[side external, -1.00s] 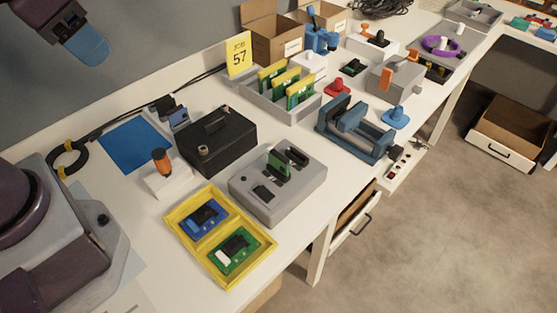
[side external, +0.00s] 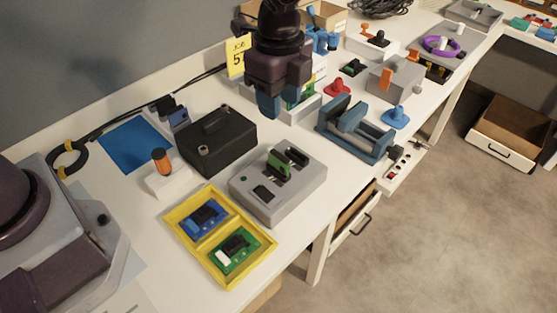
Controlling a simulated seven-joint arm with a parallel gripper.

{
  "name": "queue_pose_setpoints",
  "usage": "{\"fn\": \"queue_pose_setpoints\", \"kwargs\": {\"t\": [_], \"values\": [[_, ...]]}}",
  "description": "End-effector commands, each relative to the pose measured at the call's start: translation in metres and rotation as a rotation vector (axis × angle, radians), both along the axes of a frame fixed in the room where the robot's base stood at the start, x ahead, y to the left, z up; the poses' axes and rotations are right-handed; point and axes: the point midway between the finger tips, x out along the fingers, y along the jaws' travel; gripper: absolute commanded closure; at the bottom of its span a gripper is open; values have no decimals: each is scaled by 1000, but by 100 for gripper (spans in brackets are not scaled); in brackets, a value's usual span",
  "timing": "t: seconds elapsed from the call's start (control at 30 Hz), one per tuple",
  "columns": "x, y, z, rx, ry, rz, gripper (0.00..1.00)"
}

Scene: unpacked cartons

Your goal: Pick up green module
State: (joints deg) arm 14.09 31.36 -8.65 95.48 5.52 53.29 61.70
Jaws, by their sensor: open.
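A green module (side external: 236,250) lies flat in the near right compartment of the yellow tray (side external: 184,234), with a blue module (side external: 204,217) in the other compartment. Another green module (side external: 279,163) stands upright in a slot of the grey fixture (side external: 302,192). More green boards with yellow edges (side external: 308,92) stand in the grey rack (side external: 302,114), mostly hidden behind my gripper. My gripper (side external: 283,100) points down with blue fingertips, in front of the rack in the picture and above and behind the grey fixture. It is open, and I see nothing between its fingers.
A black box (side external: 218,143) stands left of the grey fixture. An orange-handled tool (side external: 161,162) is upright in a white block (side external: 168,181). A blue vise (side external: 352,131) stands to the right.

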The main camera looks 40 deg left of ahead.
Motion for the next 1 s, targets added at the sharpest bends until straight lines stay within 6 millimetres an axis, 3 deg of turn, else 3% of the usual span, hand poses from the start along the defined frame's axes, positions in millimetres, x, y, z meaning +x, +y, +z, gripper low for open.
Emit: {"fn": "queue_pose_setpoints", "kwargs": {"t": [0.13,0.43,0.73,1.0], "values": [[-2,1,-8,4,6,-63,58],[-2,1,-61,5,8,-64,58],[-3,0,-87,4,6,-63,58],[-4,-1,-125,4,7,-62,58]]}}
